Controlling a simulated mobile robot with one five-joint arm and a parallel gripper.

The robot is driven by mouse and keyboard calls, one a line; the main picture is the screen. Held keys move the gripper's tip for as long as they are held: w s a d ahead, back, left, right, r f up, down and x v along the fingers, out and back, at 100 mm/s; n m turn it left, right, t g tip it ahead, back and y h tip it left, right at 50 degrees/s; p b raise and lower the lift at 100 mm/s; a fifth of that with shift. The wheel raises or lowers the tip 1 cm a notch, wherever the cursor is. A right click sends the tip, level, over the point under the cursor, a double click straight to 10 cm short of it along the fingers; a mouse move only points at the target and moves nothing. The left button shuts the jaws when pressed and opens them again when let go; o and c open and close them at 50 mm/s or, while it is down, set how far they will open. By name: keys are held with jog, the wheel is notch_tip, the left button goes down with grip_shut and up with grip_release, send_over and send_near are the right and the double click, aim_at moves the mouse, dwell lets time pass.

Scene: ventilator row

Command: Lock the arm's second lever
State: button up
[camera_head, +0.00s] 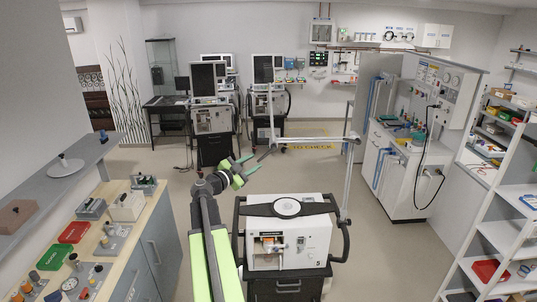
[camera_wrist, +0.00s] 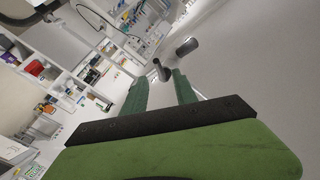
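A thin grey jointed arm (camera_head: 312,138) rises on a pole from the right side of the ventilator marked 5 (camera_head: 287,245) and reaches left at the top. My gripper (camera_head: 251,164) is left of the arm's far end and above the ventilator's left side. In the wrist view my gripper (camera_wrist: 161,76) is open, its two green fingers apart. A dark, short cylindrical piece (camera_wrist: 161,70) appears between or just beyond the fingertips. A second grey cylindrical piece (camera_wrist: 187,46) lies just to its right. I cannot tell which is the second lever, or whether the fingers touch either piece.
A bench (camera_head: 152,215) with boxes and knobs stands at the left. White shelves (camera_head: 505,235) stand at the right, and a white medical station (camera_head: 412,175) stands behind them. Two other ventilators (camera_head: 211,115) (camera_head: 267,100) stand at the back. The floor between is clear.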

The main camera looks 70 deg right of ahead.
aim_at(265, 155)
jog(key=x, duration=0.9)
jog(key=shift+s+d, duration=0.15)
jog(key=shift+d, duration=0.2)
jog(key=shift+c, duration=0.4)
grip_shut()
